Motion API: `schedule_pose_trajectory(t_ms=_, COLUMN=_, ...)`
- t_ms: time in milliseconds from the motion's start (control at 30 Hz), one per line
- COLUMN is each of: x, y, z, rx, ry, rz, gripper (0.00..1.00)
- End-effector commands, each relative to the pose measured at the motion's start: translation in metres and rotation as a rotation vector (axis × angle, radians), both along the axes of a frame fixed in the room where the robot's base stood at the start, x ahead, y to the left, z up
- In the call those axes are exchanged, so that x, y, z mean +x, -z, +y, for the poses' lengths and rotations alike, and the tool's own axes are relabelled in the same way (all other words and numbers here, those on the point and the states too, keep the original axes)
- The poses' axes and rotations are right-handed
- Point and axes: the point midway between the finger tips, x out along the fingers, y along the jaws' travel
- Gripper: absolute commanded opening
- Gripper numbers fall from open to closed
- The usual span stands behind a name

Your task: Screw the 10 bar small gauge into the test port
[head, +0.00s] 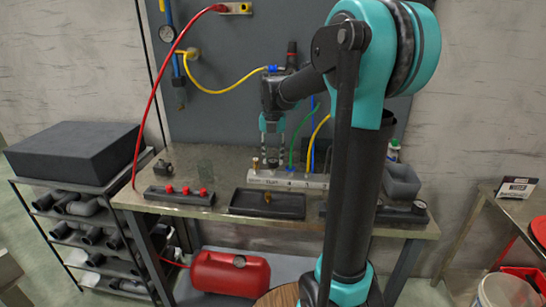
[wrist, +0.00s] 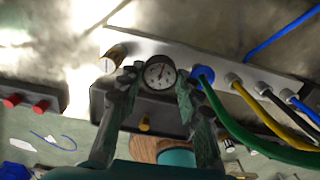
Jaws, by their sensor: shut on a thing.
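My gripper (head: 273,155) is shut on a small round gauge (wrist: 160,72) with a white dial, which shows between the fingertips in the wrist view (wrist: 159,82). The gauge's dial faces the wrist camera, and its stem is hidden. The gripper points down over the pale manifold bar (head: 262,181), which also shows in the wrist view (wrist: 180,48). The gauge is at the bar, between a brass fitting (wrist: 115,53) and a blue fitting (wrist: 204,73). The test port is hidden beneath it. I cannot tell whether the stem is in the port. The dial's range is too small to read.
A black tray (head: 240,208) with a brass piece (head: 267,197) lies in front of the bar. A dark rack with red caps (head: 178,197) is left of it. Green, yellow and blue hoses (wrist: 225,120) crowd the bar's right side. A grey bin (head: 402,183) stands farther right.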

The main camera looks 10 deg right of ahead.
Motion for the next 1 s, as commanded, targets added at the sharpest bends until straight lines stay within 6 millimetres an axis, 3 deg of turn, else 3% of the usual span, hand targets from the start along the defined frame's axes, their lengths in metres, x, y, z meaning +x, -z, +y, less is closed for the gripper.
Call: schedule_pose_trajectory(t_ms=1000, x=-0.0014, y=0.0012, z=0.0012, rx=0.002, ry=1.313, rz=0.002, gripper=0.00)
